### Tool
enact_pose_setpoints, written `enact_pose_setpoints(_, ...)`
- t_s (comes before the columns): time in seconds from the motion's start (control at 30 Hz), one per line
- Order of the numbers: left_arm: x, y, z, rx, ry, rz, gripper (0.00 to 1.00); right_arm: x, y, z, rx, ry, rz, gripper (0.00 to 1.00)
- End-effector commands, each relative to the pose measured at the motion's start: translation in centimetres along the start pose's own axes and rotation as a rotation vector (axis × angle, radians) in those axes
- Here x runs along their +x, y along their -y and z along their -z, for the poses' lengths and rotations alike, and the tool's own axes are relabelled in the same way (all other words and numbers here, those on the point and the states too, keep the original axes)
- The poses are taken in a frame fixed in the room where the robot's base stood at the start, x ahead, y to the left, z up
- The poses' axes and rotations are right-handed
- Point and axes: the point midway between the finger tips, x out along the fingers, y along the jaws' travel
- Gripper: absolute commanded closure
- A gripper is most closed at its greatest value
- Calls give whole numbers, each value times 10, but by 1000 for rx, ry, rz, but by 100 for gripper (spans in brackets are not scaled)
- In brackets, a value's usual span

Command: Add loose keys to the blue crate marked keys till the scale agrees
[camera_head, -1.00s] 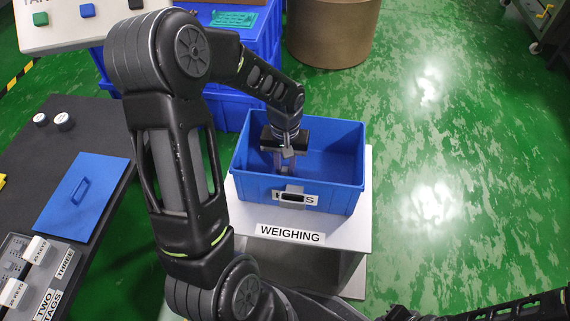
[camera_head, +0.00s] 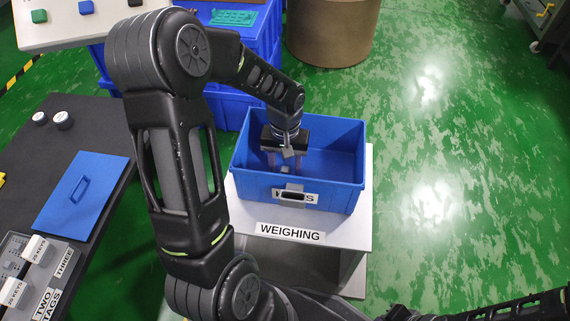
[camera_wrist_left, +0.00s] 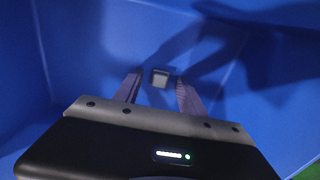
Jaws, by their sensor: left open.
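The blue crate (camera_head: 345,195) stands on the weighing stand (camera_head: 358,222); its front label is partly covered by a latch or handle. My left gripper (camera_head: 285,166) reaches down inside the crate's left part, its fingers spread apart. A small grey key (camera_head: 286,169) is between the fingers, touching neither in the left wrist view (camera_wrist_left: 160,78). I cannot tell whether it rests on the crate floor. The left wrist view shows both open fingertips (camera_wrist_left: 159,82) against the blue walls. The scale's reading is not visible. My right gripper is out of view.
A dark table at left holds a blue lid (camera_head: 82,195), two white-topped knobs (camera_head: 63,121) and a grey rack (camera_head: 30,270) with labelled white tags. Behind stand a blue bin (camera_head: 262,75) and a brown drum (camera_head: 320,35).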

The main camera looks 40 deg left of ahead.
Motion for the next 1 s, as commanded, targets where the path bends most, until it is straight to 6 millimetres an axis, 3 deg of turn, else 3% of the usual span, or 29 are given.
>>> enact_pose_setpoints(0.37,0,0,0,0,0,0,52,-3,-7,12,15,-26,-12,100)
enact_pose_setpoints(0.7,-62,0,1,0,-3,-1,52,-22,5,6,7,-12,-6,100)
enact_pose_setpoints(1.0,-78,0,0,1,0,0,52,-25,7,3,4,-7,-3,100)
